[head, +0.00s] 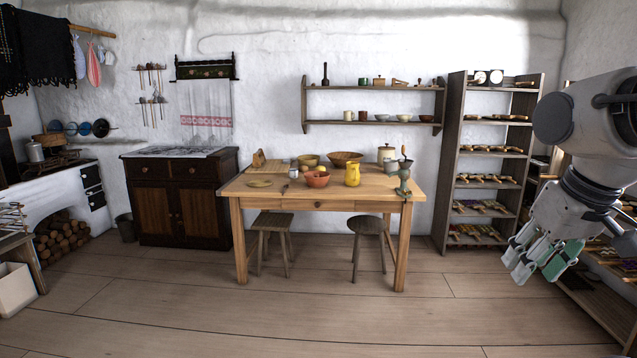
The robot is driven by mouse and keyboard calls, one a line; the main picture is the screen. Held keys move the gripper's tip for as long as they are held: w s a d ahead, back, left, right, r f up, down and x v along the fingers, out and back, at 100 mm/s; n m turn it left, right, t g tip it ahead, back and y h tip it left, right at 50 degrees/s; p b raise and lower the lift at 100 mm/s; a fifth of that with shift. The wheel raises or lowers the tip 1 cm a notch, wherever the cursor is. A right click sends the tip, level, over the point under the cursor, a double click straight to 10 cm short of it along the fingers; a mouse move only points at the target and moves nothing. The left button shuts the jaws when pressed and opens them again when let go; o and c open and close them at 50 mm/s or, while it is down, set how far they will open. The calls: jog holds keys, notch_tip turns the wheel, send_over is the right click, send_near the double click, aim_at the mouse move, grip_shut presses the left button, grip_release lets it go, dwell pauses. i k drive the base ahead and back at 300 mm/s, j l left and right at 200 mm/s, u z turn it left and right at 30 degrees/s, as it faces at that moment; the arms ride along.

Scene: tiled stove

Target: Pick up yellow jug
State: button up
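The yellow jug (352,174) stands upright on the wooden table (330,203), right of the middle of its top. A reddish bowl (317,179) stands to its left, and a green-grey grinder-like object (404,178) is to its right at the table's corner. My gripper (530,266) hangs at the right side of the view, pointing down and left, far from the jug and nearer to me. Its fingers look spread apart, and I see nothing held between them.
Bowls (346,158) and a lidded pot (386,153) stand behind the jug. Two stools (272,222) (367,226) stand under the table's front edge. A tall shelf (452,165) is right of the table. The plank floor (270,310) in front is clear.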

aim_at(352, 175)
jog(key=i+z, duration=0.25)
jog(key=i, duration=4.2)
jog(key=l+z, duration=0.05)
jog(key=l, duration=0.05)
